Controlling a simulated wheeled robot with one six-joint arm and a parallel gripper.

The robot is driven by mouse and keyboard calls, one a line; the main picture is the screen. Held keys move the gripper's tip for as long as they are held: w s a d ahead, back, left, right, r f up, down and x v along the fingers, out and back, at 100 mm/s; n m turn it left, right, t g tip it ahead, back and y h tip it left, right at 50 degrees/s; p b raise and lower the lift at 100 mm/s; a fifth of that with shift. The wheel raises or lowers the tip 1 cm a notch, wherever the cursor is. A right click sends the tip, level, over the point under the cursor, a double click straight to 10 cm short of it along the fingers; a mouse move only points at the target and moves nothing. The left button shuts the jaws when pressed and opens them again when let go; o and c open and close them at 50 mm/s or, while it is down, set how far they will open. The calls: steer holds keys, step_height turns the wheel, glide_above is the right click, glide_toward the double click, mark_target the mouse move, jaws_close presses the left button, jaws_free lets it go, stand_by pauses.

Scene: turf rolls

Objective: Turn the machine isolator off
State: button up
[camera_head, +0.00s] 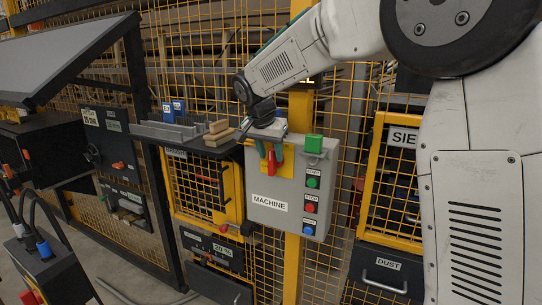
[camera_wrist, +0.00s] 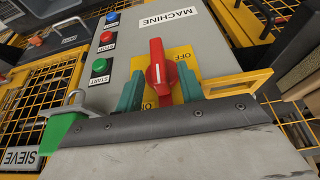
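The red isolator handle (camera_wrist: 157,62) sits on a yellow plate (camera_wrist: 178,66) on the grey MACHINE box (camera_head: 247,215). In the wrist view the handle stands lengthwise, its white-marked end towards the partly hidden ON label; the OFF label (camera_wrist: 181,56) is to its right. The handle (camera_head: 270,163) also shows in the head view. My gripper (camera_wrist: 159,88) is at the plate with its two teal fingers apart, one on each side of the handle. A gap shows beside the handle, so it looks open and not clamped. The handle's near end is partly hidden.
The box carries green START (camera_head: 312,182), red STOP (camera_head: 309,207) and blue (camera_head: 308,230) buttons. A shelf with wooden blocks (camera_head: 218,133) is to the left. Yellow mesh fencing (camera_head: 345,100) surrounds the box.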

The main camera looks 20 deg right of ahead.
steer(key=shift+w+d+f, duration=0.2)
steer(key=shift+f, duration=0.45)
jaws_close()
steer(key=shift+w+a+g+h, duration=0.15)
steer(key=shift+g+h, duration=0.35)
